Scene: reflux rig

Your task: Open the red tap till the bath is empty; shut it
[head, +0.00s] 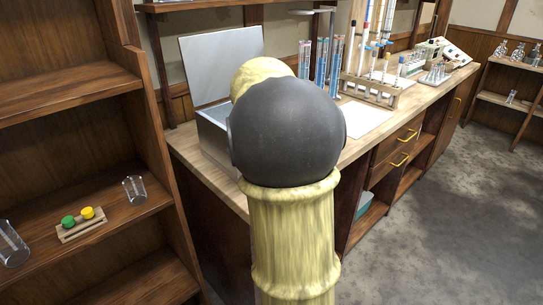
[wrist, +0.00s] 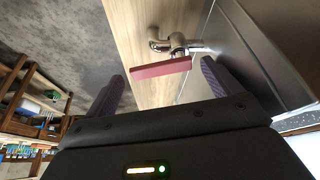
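The bath is a grey metal box (head: 212,134) with a raised lid (head: 220,62), on the left end of the wooden bench in the head view. My own arm hides part of it, and its water level cannot be seen. In the wrist view its grey side wall (wrist: 262,45) is at the right. A chrome tap (wrist: 178,44) sticks out from that wall, with a flat red handle (wrist: 158,71). My gripper (wrist: 163,71) is open and empty, with one dark finger on each side of the red handle. Contact cannot be made out. The head view does not show my gripper.
The bench (head: 405,118) carries a wooden test-tube rack (head: 372,92), tall blue-filled tubes and a white sheet (head: 364,118). A wooden shelf (head: 65,95) with glassware and green and yellow caps stands at the left. The grey floor (head: 440,200) at the right is clear.

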